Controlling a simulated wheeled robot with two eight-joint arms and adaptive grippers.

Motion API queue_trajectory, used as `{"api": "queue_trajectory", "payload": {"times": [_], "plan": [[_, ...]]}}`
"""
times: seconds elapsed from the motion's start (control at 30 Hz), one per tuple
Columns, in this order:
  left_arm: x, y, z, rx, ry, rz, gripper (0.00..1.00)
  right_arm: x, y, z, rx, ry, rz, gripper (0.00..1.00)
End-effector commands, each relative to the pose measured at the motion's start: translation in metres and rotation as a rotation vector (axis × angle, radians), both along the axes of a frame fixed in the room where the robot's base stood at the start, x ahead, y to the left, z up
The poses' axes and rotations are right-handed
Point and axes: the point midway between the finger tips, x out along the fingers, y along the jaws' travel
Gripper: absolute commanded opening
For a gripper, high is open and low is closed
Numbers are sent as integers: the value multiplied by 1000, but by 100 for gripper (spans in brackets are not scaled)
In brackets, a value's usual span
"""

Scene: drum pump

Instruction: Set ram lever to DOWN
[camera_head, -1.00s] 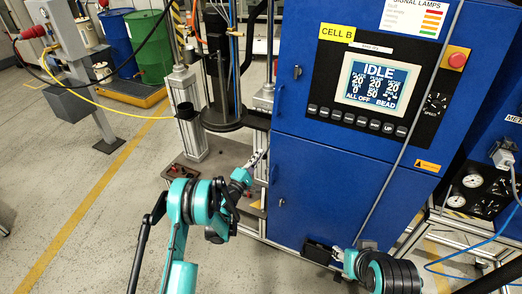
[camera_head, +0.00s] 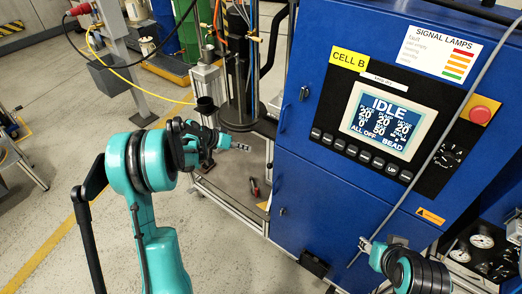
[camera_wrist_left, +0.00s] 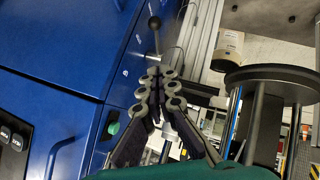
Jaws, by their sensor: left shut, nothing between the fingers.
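In the head view my left gripper (camera_head: 242,147) is left of the blue cabinet (camera_head: 325,190), in front of the pump's frame. I cannot make out the lever there. My right gripper (camera_head: 365,243) is low in front of the cabinet, its fingers too small to read.
The control panel (camera_head: 388,118) reads IDLE, with a red button (camera_head: 481,110) to its right. A black round follower plate on a column (camera_wrist_left: 272,80) is close to the right of my left gripper. Open floor (camera_head: 60,140) lies to the left.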

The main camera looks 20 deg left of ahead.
Motion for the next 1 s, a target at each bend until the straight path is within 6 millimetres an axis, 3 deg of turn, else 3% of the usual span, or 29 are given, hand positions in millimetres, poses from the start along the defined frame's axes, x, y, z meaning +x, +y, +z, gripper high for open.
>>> {"api": "queue_trajectory", "payload": {"times": [0.47, 0.7, 1.0], "plan": [[53, -52, -67, -3, -3, -1, 0, 0, 0, -32, 0, 0, 0, 40], [45, -63, -93, -3, -3, 1, 0, 0, 0, -44, 0, 0, 0, 40], [44, -66, -97, -4, -3, 2, 0, 0, 0, -45, 0, 0, 0, 40]]}}
